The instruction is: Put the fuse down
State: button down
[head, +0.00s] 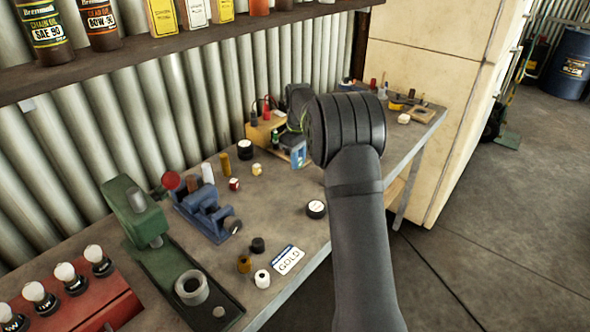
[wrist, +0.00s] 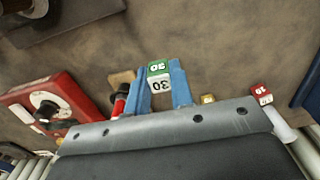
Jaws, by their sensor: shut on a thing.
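My gripper (wrist: 161,78) has two blue fingers and is shut on a fuse (wrist: 158,70) with a green end and a white face marked 30. The fuse sits between the fingertips in the wrist view, with the brown-grey bench top (wrist: 215,40) behind it. I cannot tell whether it touches the bench. In the head view my dark arm covers most of the gripper, and the fuse cannot be made out surely.
A red box with a black knob (wrist: 45,107) and a red-and-black part (wrist: 119,101) lie left of the fingers. A red-topped piece (wrist: 262,94) is at right. A yellow box with terminals (head: 265,128) stands near the wall. A GOLD card (head: 288,260) lies near the bench's front.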

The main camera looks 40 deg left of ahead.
aim_at(294, 178)
jog(key=shift+s+a+f, duration=0.2)
jog(key=shift+a+f, duration=0.25)
jog(key=shift+a, duration=0.2)
jog(key=shift+f, duration=1.95)
jog(key=shift+f, duration=0.1)
jog(key=c, duration=1.3)
grip_release()
jog(key=shift+o, duration=0.2)
jog(key=shift+o, duration=0.3)
notch_tip(294, 178, up, 12)
